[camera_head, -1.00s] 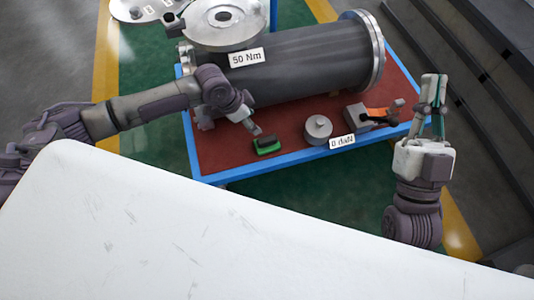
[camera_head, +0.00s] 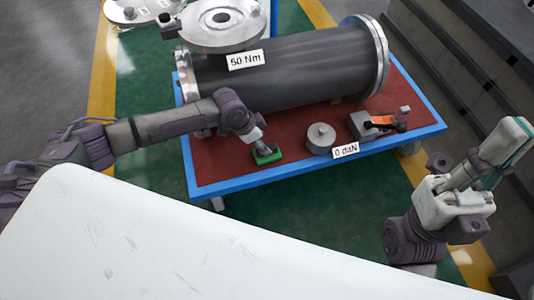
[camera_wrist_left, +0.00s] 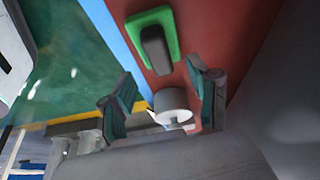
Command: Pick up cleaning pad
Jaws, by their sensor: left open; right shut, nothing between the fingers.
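The cleaning pad (camera_head: 268,156) is a green block with a dark grip on top, lying on the red top of the blue-edged cart near its front edge. My left gripper (camera_head: 261,146) is open just above the pad and partly hides it in the head view. In the left wrist view the pad (camera_wrist_left: 171,30) lies beyond the spread fingertips (camera_wrist_left: 160,68), its dark grip pointing toward the gap between them. I cannot tell whether they touch it. My right gripper (camera_head: 516,135) is shut and empty, off the cart at the far right.
A grey cylindrical weight (camera_head: 320,138) stands right of the pad, behind a "0 daN" label (camera_head: 345,150). An orange-and-grey clamp-like tool (camera_head: 378,122) lies further right. A large dark flanged shell (camera_head: 290,70) fills the cart's back. A white surface (camera_head: 180,240) spans the foreground.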

